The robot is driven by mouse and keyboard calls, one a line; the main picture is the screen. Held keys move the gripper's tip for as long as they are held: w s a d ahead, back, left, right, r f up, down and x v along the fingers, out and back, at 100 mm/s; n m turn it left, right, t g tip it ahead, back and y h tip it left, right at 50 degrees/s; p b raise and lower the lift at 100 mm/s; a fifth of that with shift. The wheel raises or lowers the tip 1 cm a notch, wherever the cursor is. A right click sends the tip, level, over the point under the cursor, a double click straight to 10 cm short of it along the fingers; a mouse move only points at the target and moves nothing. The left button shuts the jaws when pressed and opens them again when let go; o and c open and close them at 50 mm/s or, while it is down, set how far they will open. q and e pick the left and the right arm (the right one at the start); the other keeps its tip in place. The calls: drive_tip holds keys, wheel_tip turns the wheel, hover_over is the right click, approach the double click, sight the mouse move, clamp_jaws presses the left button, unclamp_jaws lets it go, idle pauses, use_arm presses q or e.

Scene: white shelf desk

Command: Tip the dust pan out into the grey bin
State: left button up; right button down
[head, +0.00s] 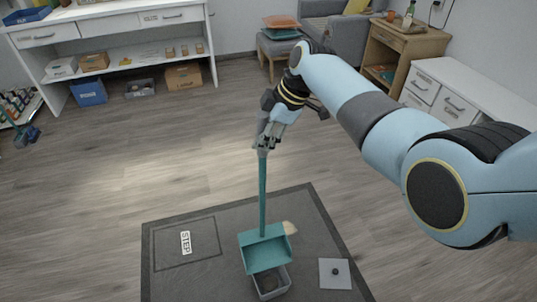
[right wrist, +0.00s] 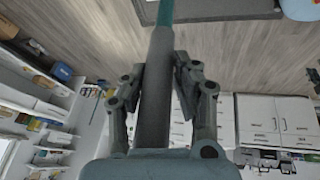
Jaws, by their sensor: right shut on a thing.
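The teal dust pan (head: 266,253) with a long upright handle (head: 262,195) hangs over the grey bin (head: 270,288) in the head view. The pan covers the back part of the bin. A small pale heap (head: 290,228) shows at the pan's upper right edge; I cannot tell whether it is dust or bristles. My right gripper (head: 268,138) is shut on the top of the handle. In the right wrist view the handle (right wrist: 155,90) runs between the two fingers. My left gripper is not in view.
The bin stands on a dark grey mat (head: 210,265) with a STEP label (head: 186,242). A light square plate with a dark knob (head: 335,273) lies right of the bin. A white shelf desk (head: 120,60) stands at the back left. Wooden floor around the mat is open.

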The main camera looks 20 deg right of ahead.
drive_tip(key=shift+g, duration=0.4)
drive_tip(key=w+b, duration=0.1)
drive_tip(key=w+r+b, duration=0.1)
drive_tip(key=w+b, duration=0.2)
drive_tip(key=w, duration=0.1)
drive_tip(key=shift+a+r, duration=0.1)
drive_tip(key=shift+r, duration=0.25)
idle(0.7)
